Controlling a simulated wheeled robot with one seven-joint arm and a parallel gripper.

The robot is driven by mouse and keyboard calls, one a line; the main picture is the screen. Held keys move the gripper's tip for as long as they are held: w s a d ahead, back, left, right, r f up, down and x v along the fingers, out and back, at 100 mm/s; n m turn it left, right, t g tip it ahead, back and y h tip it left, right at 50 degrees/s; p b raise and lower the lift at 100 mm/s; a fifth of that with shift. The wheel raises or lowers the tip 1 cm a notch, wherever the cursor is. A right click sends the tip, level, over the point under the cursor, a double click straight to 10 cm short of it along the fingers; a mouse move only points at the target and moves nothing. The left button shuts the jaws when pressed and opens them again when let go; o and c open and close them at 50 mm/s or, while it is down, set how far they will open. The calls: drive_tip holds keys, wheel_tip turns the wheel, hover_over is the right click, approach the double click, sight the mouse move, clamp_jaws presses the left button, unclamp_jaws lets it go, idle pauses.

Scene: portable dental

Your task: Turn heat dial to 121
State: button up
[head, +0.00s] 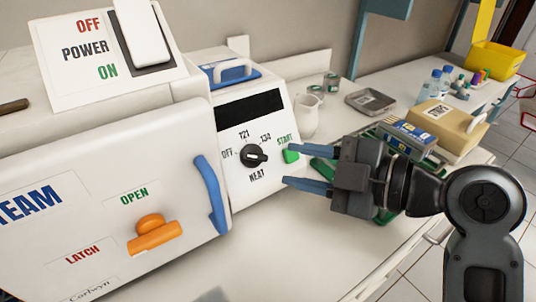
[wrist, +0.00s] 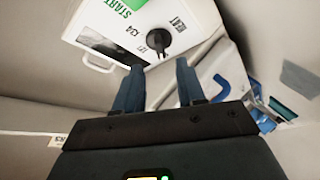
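The black heat dial (head: 253,155) is on the white front panel of the sterilizer unit, with OFF to its left, 121 above, 134 at upper right and HEAT below. Its raised bar juts to the right; I cannot tell which mark it is set to. The dial also shows in the wrist view (wrist: 158,40), ahead of the fingertips. My gripper (head: 292,167) is open, its two blue fingers apart with nothing between them. It is to the right of the dial and apart from it. It also shows in the wrist view (wrist: 158,67).
A green START button (head: 291,156) is right of the dial, close to the upper fingertip. The door's blue handle (head: 210,194) stands out left of the panel. An orange latch (head: 154,233) is on the door. A white jug (head: 306,116) and a metal tray (head: 370,102) stand behind.

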sight(260, 158)
drive_tip(key=x, duration=0.6)
drive_tip(key=shift+w+a+p, duration=0.1)
drive_tip(key=shift+a+p, duration=0.1)
drive_tip(key=shift+p, duration=0.2)
drive_tip(key=shift+c, duration=0.4)
clamp_jaws()
